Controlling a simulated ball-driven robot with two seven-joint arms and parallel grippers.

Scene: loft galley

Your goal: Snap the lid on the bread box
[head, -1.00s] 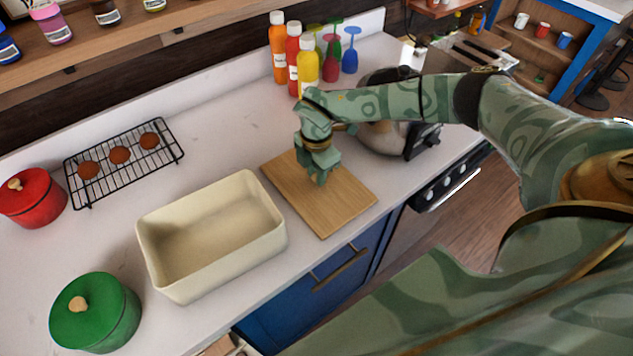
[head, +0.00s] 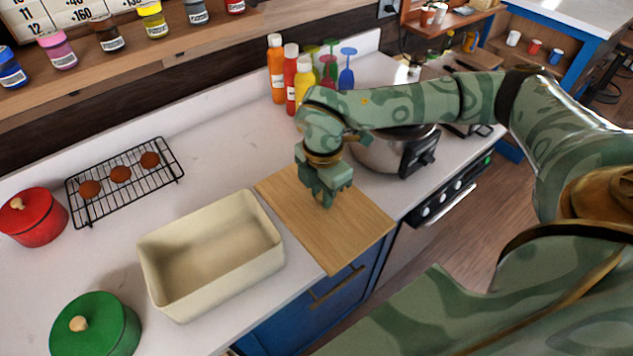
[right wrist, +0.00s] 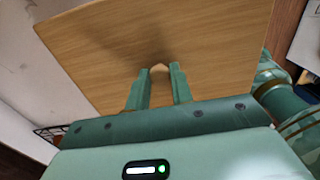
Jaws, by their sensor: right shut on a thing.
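The bread box (head: 165,290) is an open, cream rectangular bin on the counter, left of centre in the head view; its inside looks empty. The lid (head: 350,232) is a flat wooden board to the right of the box, apart from it. My right gripper (head: 326,203) points down at the lid's middle and is shut on it. In the right wrist view, the fingers (right wrist: 160,75) close around a small wooden piece on the lid (right wrist: 205,40). The lid seems raised off the counter. My left gripper is not in view.
A green pot (head: 95,330) and a red pot (head: 35,225) stand left of the box. A wire rack (head: 125,205) with buns lies behind. Sauce bottles (head: 291,85), coloured glasses (head: 347,75) and a steel cooker (head: 385,155) stand behind my right arm.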

